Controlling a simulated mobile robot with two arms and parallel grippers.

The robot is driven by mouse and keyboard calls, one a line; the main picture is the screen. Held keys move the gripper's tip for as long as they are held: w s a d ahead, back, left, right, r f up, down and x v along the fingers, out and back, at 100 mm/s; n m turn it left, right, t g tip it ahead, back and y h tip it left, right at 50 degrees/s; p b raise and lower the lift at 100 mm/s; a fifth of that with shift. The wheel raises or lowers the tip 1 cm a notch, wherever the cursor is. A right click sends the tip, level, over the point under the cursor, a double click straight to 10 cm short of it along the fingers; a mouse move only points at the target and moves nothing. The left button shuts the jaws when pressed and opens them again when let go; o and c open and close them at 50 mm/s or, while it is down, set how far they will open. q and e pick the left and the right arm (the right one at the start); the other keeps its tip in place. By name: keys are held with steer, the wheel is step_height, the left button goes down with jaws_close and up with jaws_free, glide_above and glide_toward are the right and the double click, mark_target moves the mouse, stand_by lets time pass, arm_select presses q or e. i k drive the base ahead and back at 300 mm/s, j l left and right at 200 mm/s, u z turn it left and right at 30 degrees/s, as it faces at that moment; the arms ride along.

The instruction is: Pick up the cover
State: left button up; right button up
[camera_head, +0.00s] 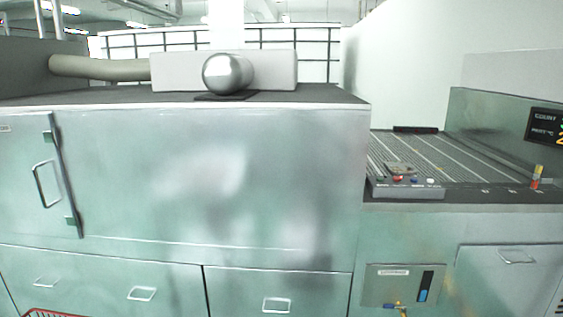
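I cannot tell for certain which thing is the cover. A small flat grey-brown part (400,168) lies on the slatted machine bed (440,155) at the right, just behind a button panel; it may be the cover, but it is too small to tell. A shiny rounded metal piece (224,74) sits on top of the metal cabinet (270,185), in front of a pale box (274,70). Neither of my grippers is in the head view.
The cabinet fills the left and middle, with door handles and drawers. A button panel (407,188) stands at the bed's front edge. A display (545,126) and a small red-yellow post (536,177) are at the far right. A red basket rim (52,313) shows at bottom left.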

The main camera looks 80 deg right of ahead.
mark_target(396, 167)
steer(key=z, duration=3.45)
steer(key=i+l, duration=0.25)
steer(key=l, duration=0.2)
steer(key=i+l, duration=0.25)
steer(key=l, duration=0.15)
steer(key=i+l, duration=0.25)
steer(key=l, duration=0.2)
